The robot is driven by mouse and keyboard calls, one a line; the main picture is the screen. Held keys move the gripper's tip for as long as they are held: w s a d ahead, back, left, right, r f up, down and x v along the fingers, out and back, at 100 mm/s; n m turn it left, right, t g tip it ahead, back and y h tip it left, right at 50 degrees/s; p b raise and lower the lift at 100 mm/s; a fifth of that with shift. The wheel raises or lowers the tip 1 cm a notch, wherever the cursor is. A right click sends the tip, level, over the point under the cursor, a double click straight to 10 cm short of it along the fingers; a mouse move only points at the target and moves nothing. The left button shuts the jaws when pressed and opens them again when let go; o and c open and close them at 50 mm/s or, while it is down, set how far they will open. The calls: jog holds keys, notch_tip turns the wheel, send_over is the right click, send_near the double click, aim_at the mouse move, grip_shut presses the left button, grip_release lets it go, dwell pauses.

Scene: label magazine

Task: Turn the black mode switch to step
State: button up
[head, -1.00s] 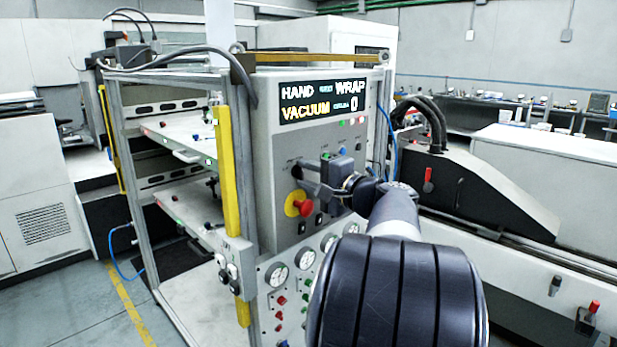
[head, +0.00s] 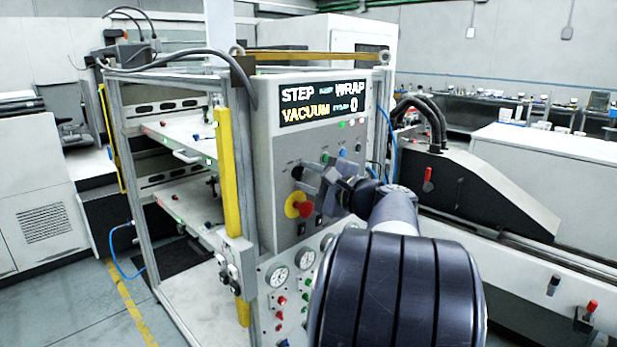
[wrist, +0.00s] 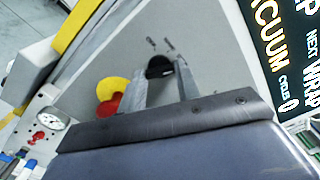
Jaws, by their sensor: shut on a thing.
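The black mode switch (wrist: 158,67) is a knob on the upper left of the grey control panel (head: 270,150); it also shows in the head view (head: 297,172). My gripper (wrist: 160,75) is shut on it, one finger on each side, and is rolled over in the wrist view. The fingers hide part of the knob. The display (head: 322,102) above reads STEP and WRAP on its top line, VACUUM and 0 below.
A red emergency button on a yellow base (head: 298,205) sits just below the switch, close to my fingers. Several small coloured buttons and gauges (head: 280,278) are on the panel. A yellow post (head: 227,170) stands at its left.

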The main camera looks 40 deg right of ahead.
jog(key=o, duration=1)
jog(key=shift+c, duration=0.2)
jog(key=shift+s, duration=0.1)
jog(key=s+b, duration=0.2)
jog(key=s, duration=0.8)
jog(key=shift+s+d, duration=0.3)
jog(key=shift+d, duration=0.1)
jog(key=w, duration=0.3)
jog(key=w+p, duration=0.1)
jog(key=w, duration=0.3)
jog(key=w+p, duration=0.1)
jog(key=w, duration=0.3)
jog(key=shift+a, duration=0.4)
jog(key=shift+s, duration=0.1)
jog(key=shift+s, duration=0.1)
